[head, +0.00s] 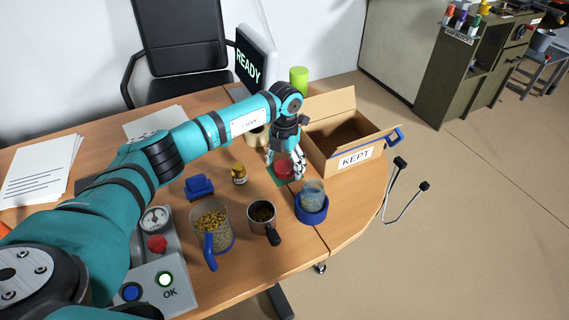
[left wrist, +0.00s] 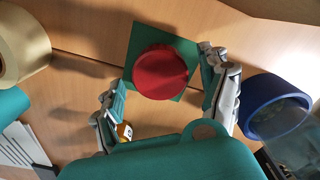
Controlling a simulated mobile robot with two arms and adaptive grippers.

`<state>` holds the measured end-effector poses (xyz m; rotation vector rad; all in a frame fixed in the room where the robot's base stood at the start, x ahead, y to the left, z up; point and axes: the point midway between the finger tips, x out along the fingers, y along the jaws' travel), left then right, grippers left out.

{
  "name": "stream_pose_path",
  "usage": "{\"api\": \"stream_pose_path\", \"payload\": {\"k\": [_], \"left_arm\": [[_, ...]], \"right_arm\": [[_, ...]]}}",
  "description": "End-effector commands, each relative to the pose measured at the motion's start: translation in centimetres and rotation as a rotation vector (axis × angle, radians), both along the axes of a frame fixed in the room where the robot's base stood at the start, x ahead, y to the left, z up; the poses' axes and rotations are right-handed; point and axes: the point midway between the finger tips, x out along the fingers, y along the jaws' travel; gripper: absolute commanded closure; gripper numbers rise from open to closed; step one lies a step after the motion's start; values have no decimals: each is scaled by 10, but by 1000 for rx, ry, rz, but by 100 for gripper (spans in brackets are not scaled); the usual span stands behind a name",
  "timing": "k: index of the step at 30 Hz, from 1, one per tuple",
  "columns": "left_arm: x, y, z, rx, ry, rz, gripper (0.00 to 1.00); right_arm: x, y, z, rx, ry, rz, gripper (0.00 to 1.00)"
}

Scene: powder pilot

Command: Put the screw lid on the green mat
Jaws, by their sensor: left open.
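The red screw lid (left wrist: 160,72) lies on the green mat (left wrist: 188,48) in the left wrist view, covering most of the mat. In the head view the lid (head: 284,170) shows beneath my left gripper (head: 286,165), and a corner of the mat (head: 272,174) shows beside it. My left gripper (left wrist: 163,95) is open, with one finger on each side of the lid. I cannot tell whether the fingertips touch it. My right gripper is not in view.
An open cardboard box (head: 350,142) marked KEPT stands just right of the gripper. A jar in a blue holder (head: 312,208), a dark-handled cup (head: 262,216), a jug of pellets (head: 212,230) and a small amber bottle (head: 239,174) stand nearby.

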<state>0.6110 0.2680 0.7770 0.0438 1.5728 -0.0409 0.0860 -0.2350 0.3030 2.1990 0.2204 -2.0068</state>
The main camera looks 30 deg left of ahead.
Motion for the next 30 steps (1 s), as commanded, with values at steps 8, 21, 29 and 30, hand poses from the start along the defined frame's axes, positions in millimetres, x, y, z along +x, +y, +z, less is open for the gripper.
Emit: {"api": "stream_pose_path", "payload": {"k": [8,21,29,30], "left_arm": [[2,0,53,0,-7,-1,22],[1,0,117,0,-3,0,22],[1,0,120,0,-2,0,22],[1,0,120,0,-2,0,22]], "right_arm": [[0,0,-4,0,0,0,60],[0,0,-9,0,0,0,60],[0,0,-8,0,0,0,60],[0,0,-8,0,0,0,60]]}}
